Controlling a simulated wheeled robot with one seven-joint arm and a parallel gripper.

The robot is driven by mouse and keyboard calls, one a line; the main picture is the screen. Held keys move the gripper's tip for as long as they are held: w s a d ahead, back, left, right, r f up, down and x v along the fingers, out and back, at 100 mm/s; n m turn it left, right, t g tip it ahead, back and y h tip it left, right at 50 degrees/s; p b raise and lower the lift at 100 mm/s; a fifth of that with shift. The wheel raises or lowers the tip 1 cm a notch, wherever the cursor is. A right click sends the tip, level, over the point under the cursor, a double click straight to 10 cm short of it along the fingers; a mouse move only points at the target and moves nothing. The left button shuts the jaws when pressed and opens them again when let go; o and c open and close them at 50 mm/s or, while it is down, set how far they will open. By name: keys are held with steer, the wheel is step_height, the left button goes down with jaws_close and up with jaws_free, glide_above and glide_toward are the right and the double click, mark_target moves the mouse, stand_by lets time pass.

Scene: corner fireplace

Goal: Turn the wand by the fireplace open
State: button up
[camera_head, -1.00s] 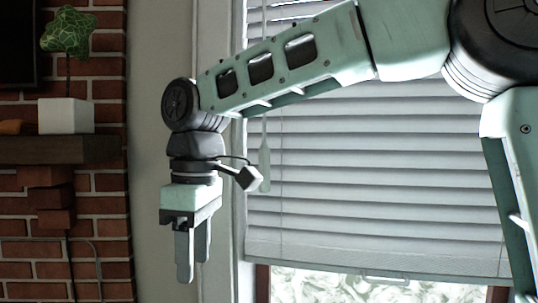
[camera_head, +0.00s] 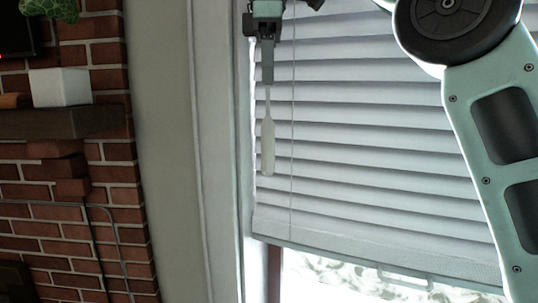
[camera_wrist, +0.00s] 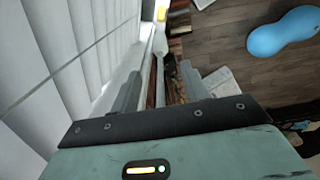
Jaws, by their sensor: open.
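The wand (camera_head: 267,150) is a thin pale rod with a thicker, paddle-like lower end. It hangs upright in front of the left edge of the closed-looking window blind (camera_head: 380,130). My gripper (camera_head: 267,80) points down at the top of the head view, in line with the wand's thin upper part, which shows just below the fingers. In the wrist view my gripper (camera_wrist: 160,72) has its two fingers apart. The fingers hide the wand higher up, and contact is unclear.
The brick fireplace (camera_head: 75,245) with its dark mantel (camera_head: 60,123) and a white planter (camera_head: 60,87) stands left. Bare wall (camera_head: 165,150) lies between it and the window. A blue peanut-shaped ball (camera_wrist: 282,33) lies on the wooden floor in the wrist view.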

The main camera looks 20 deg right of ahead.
glide_above(268, 174)
steer(key=w, duration=0.1)
steer(key=f, duration=1.4)
steer(key=shift+w+d+f, duration=0.1)
steer(key=shift+d+f, duration=0.15)
steer(key=shift+f, duration=0.1)
steer(key=c, duration=1)
